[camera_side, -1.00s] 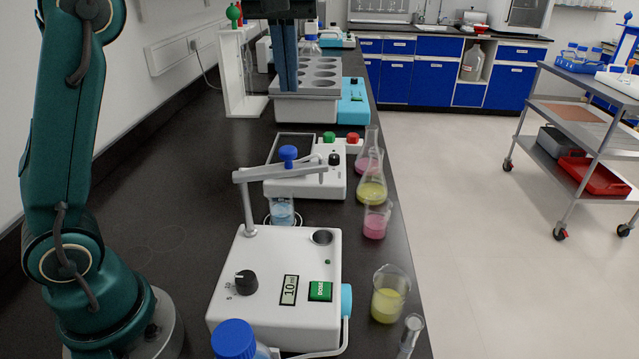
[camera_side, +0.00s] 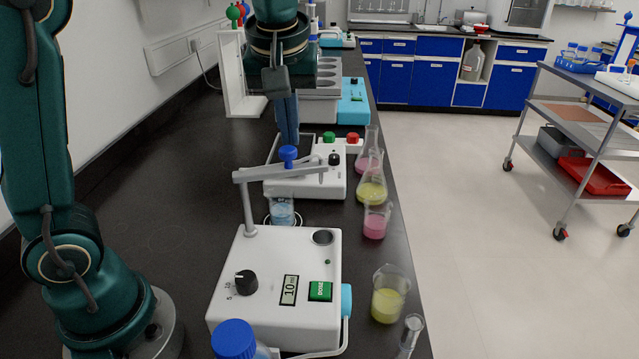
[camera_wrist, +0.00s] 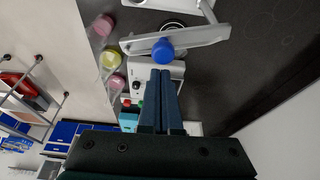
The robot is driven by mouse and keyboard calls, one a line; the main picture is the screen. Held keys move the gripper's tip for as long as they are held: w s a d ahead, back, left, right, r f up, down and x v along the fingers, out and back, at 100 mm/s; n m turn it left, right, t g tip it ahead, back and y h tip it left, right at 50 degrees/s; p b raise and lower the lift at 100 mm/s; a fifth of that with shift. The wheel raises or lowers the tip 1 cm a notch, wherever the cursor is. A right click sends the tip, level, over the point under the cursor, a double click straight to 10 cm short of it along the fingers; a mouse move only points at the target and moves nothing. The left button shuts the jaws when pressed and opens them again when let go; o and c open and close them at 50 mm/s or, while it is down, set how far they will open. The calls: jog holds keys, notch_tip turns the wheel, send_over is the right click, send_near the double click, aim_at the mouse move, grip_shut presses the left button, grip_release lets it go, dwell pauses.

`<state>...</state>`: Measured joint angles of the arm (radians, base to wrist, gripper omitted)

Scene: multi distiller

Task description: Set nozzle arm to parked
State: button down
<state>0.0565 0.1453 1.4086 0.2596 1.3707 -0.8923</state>
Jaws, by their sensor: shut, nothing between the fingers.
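The nozzle arm (camera_side: 262,173) is a grey bar on a post at the back left of the white dispenser (camera_side: 265,255). It reaches right in the side view and carries a blue knob (camera_side: 288,153). In the wrist view the bar (camera_wrist: 203,38) crosses ahead of my fingers, with the blue knob (camera_wrist: 163,50) just beyond the fingertips. My gripper (camera_side: 289,140) points down with its dark blue fingers shut and empty. Its tips are close to the knob, seemingly just behind it; whether they touch is unclear. The tips also show in the wrist view (camera_wrist: 160,74).
A beaker of blue liquid (camera_side: 282,212) stands below the nozzle arm. A white device (camera_side: 310,181) with green and red knobs is behind. Flasks and beakers, including a yellow one (camera_side: 389,294), line the right bench edge. The bench at left is clear.

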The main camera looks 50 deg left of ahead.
jog(key=shift+s+d, duration=0.15)
jog(key=shift+s+d+m+t+h, duration=0.15)
jog(key=shift+d+m, duration=0.25)
jog(key=shift+m, duration=0.2)
jog(key=shift+s+d+m+t+h, duration=0.15)
jog(key=shift+d+m, duration=0.25)
jog(key=shift+m, duration=0.2)
jog(key=shift+s+d, duration=0.15)
jog(key=shift+d, duration=0.15)
